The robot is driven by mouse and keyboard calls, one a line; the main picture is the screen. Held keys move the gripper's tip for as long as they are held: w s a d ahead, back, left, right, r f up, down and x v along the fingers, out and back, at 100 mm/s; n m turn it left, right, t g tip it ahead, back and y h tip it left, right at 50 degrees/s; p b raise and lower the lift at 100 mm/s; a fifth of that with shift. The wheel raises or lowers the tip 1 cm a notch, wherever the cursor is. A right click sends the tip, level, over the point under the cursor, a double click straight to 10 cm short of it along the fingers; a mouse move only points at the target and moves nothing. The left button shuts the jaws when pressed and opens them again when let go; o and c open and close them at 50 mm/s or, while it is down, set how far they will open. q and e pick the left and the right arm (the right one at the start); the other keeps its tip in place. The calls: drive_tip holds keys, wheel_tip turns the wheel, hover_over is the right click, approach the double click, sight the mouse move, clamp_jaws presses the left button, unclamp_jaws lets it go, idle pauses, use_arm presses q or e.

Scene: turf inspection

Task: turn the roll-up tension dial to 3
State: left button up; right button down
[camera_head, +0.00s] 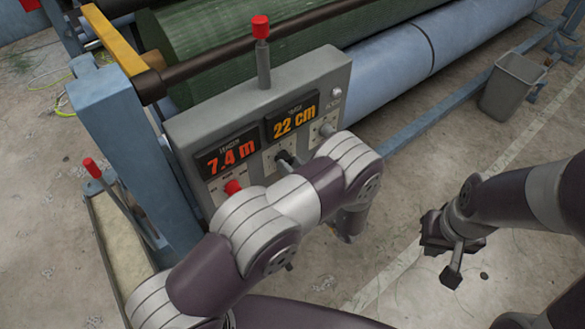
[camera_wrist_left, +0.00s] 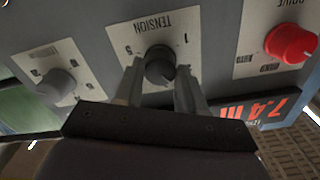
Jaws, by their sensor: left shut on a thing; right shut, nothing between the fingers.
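The tension dial (camera_wrist_left: 160,62) is a round dark knob on a pale plate marked TENSION, upside down in the left wrist view. My left gripper (camera_wrist_left: 158,76) has its two fingers on either side of this dial and is shut on it. Its pointer and exact setting cannot be read. In the head view the dial (camera_head: 284,157) shows as a dark knob below the 22 cm display, and my left arm hides most of that gripper. My right gripper (camera_head: 452,272) is shut and empty, above the floor at the right, away from the panel.
The grey control panel (camera_head: 185,128) carries a red drive knob (camera_head: 233,187), another grey knob (camera_head: 327,130) and a red-topped lever (camera_head: 261,50). Displays read 7.4 m and 22 cm. Turf rollers lie behind. A grey bin (camera_head: 512,85) stands at the right.

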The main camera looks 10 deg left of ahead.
use_arm(q)
drive_tip(key=shift+f+m, duration=0.1)
drive_tip(key=shift+m, duration=3.1)
drive_tip(key=o, duration=1.1)
drive_tip(key=shift+c, duration=0.2)
